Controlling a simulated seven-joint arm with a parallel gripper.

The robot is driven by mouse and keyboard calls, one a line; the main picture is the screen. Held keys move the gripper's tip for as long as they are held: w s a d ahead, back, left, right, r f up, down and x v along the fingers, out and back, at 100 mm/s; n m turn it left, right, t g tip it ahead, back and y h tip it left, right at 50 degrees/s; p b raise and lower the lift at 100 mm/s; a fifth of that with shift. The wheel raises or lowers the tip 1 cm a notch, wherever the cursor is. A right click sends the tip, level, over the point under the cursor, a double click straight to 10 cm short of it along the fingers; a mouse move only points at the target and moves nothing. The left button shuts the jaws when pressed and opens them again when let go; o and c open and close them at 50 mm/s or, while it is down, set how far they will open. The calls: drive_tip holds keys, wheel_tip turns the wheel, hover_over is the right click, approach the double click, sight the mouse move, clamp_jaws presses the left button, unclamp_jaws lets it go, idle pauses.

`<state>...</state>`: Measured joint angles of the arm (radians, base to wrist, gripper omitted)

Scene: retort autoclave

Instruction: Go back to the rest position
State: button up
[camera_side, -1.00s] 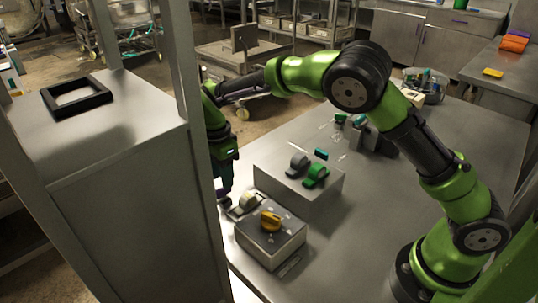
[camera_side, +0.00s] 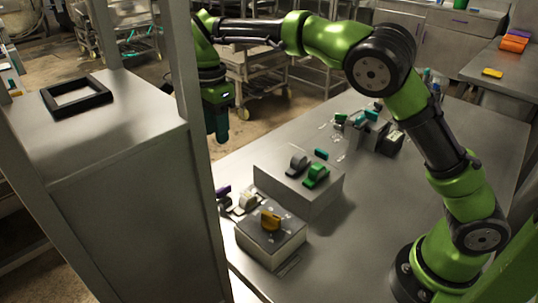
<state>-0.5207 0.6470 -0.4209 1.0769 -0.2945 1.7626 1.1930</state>
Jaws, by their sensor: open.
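My gripper (camera_side: 218,122) hangs at the end of my green arm, pointing down, beside the grey post and above the far left edge of the table. It is raised clear of the table and nothing shows in it. Its fingertips are small and dark in this view, so the gap between them is hard to see. Below it on the table is a box with an orange knob (camera_side: 270,220). Beside that box are a whitish knob (camera_side: 247,200) and a purple piece (camera_side: 223,191).
A raised grey box carries a grey knob (camera_side: 298,163) and a green knob (camera_side: 316,175). Farther back are teal-topped items (camera_side: 367,116). A tall grey cabinet (camera_side: 120,190) with a post and a black square frame (camera_side: 76,94) stands at left. The table's right side is clear.

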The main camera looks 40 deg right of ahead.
drive_tip(key=s+d+r+n+t+y, duration=0.1)
drive_tip(key=s+d+n+t, duration=0.2)
drive_tip(key=s, duration=0.9)
drive_tip(key=s+d+r+n+t+y, duration=0.1)
drive_tip(key=s+d+n+t, duration=0.3)
drive_tip(key=s+d+n, duration=0.4)
drive_tip(key=shift+s+d+r+n, duration=0.2)
drive_tip(key=shift+s+r+n, duration=0.45)
drive_tip(key=shift+s+n, duration=1.55)
drive_tip(key=shift+s+m, duration=0.6)
